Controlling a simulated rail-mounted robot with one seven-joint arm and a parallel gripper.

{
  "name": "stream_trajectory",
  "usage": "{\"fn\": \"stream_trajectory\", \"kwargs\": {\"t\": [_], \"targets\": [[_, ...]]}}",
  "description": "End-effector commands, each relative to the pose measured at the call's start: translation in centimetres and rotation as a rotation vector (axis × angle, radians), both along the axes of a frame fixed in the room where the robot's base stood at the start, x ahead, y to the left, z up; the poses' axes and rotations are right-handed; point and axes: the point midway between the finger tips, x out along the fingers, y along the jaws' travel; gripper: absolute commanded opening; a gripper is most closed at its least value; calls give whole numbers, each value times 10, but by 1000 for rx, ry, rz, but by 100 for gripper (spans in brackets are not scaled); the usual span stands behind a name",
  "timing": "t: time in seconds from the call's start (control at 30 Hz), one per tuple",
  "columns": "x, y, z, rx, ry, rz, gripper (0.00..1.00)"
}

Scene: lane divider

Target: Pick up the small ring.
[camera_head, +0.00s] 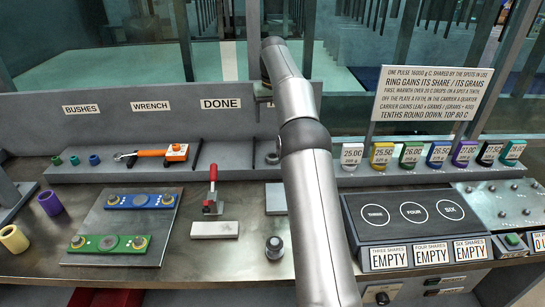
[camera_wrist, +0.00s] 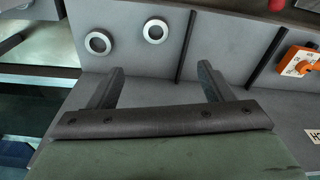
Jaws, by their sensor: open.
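Two pale metal rings lie flat on the grey shelf in the wrist view, one to the left (camera_wrist: 88,43) and one nearer the middle (camera_wrist: 145,30). They look close in size, so I cannot tell which is the small ring. One ring (camera_head: 271,159) shows in the head view beside my arm; I cannot make out the other there. My gripper (camera_wrist: 160,68) is open and empty in the wrist view. Its fingertips are below both rings in the picture, with the middle ring closer to the line between them. My gripper does not show in the head view.
Dark bars (camera_head: 197,153) divide the shelf into lanes. An orange-handled wrench (camera_head: 176,153) lies in the neighbouring lane. A red-handled clamp (camera_head: 212,190) and a dark knob (camera_head: 274,247) stand on the bench. Coloured, labelled carriers (camera_head: 411,154) line the right.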

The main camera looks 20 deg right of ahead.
Motion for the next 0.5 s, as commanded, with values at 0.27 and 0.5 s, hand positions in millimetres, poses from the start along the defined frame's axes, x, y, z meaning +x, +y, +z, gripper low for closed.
{"fn": "stream_trajectory", "kwargs": {"t": [0.27, 0.5], "targets": [[7, -9, -37, 2, -1, -8, 74], [13, -9, -87, 2, -2, -8, 74]]}}
